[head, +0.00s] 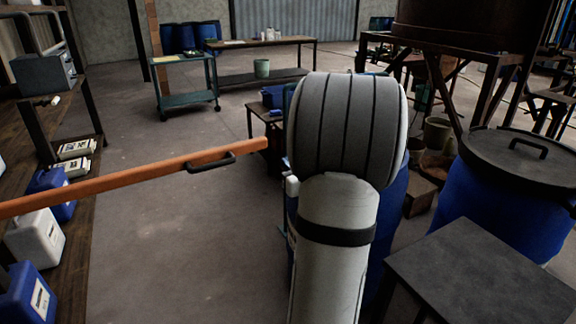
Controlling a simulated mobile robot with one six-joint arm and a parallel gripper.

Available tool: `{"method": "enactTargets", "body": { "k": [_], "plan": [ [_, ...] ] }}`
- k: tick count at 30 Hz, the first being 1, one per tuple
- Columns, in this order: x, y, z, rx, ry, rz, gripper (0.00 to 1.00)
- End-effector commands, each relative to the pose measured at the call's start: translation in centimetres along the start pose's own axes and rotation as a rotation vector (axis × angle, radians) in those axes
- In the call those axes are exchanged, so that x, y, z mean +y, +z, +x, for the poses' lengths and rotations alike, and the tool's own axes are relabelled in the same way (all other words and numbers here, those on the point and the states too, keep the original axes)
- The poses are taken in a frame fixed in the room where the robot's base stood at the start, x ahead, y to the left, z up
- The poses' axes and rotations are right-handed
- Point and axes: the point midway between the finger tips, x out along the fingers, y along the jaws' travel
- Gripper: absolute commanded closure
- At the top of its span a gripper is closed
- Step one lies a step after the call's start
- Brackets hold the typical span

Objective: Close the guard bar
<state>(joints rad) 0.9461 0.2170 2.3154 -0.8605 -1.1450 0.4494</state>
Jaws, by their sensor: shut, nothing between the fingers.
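The guard bar (125,181) is a long orange bar. It runs from the left edge of the head view, rising slightly, to a free end just left of my arm. A dark handle (212,162) sits on the bar near that end. My arm's pale, thick links fill the middle of the view. My gripper does not show, and the links hide what lies behind them. I cannot see any post or catch that meets the bar's end.
Shelves with blue and white jugs (37,238) stand at the left. A blue drum with a dark lid (505,155) and a dark table (485,275) are at the right. A green cart (186,103) and a workbench (262,43) stand farther back.

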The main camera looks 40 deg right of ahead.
Motion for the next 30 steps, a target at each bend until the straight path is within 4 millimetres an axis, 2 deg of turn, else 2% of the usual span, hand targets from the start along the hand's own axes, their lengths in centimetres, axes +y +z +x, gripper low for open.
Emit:
{"method": "enactTargets", "body": {
  "k": [3, 9, 15, 21, 30],
  "plan": [
    [-0.1, 0.1, 2.8, 0.0, -0.004, 0.0, 1.0],
    [-0.1, 0.1, 6.9, -0.001, -0.002, 0.0, 1.0],
    [0.0, 0.1, 9.7, -0.001, 0.0, 0.0, 1.0],
    [0.0, 0.0, 10.6, -0.001, 0.002, 0.0, 1.0],
    [-0.1, 0.0, 10.6, -0.001, 0.003, 0.0, 1.0]
  ]
}}
